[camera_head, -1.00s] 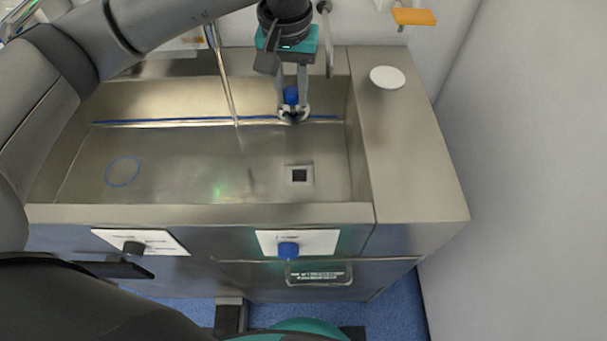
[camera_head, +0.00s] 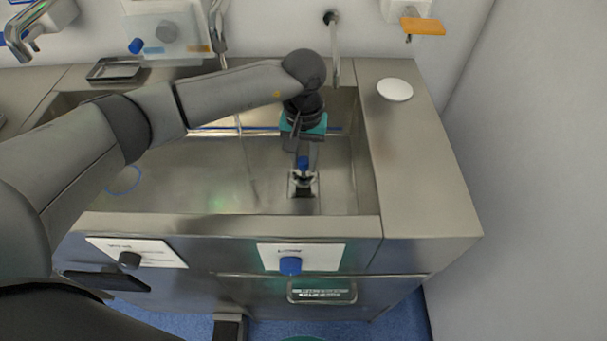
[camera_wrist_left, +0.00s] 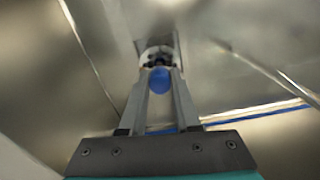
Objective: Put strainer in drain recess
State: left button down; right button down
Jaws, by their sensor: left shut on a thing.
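My left gripper (camera_head: 303,175) is shut on the strainer's blue knob (camera_head: 303,162). It is low in the steel basin, at the drain recess (camera_head: 293,189). The recess is a small square with a dark opening, partly hidden by the gripper and strainer. I cannot tell whether the strainer touches or enters the recess. In the left wrist view, the blue knob (camera_wrist_left: 159,80) sits between the fingers, with the strainer's metal body (camera_wrist_left: 158,56) beyond it. My right gripper is not in view.
The steel basin (camera_head: 190,180) has a blue line along its back and a blue ring (camera_head: 124,179) on its floor at the left. A white disc (camera_head: 394,90) lies on the right ledge. A thin metal spout (camera_head: 333,55) hangs behind the arm.

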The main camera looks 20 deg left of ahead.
aim_at(304, 174)
pick_arm(q)
notch_tip(304, 174, down, 5)
jog(key=shift+r+b, duration=0.15)
jog(key=shift+b, duration=0.3)
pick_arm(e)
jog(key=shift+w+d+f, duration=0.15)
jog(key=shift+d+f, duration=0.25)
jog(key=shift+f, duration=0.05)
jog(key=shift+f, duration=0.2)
pick_arm(q)
jog(key=c, duration=0.6)
grip_release()
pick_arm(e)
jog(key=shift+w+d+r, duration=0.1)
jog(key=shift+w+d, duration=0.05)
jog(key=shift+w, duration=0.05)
pick_arm(q)
jog(key=shift+r, duration=0.2)
notch_tip(304, 174, up, 11)
jog(key=shift+f+p, duration=0.1)
jog(key=shift+p, duration=1)
jog(key=shift+r, duration=0.4)
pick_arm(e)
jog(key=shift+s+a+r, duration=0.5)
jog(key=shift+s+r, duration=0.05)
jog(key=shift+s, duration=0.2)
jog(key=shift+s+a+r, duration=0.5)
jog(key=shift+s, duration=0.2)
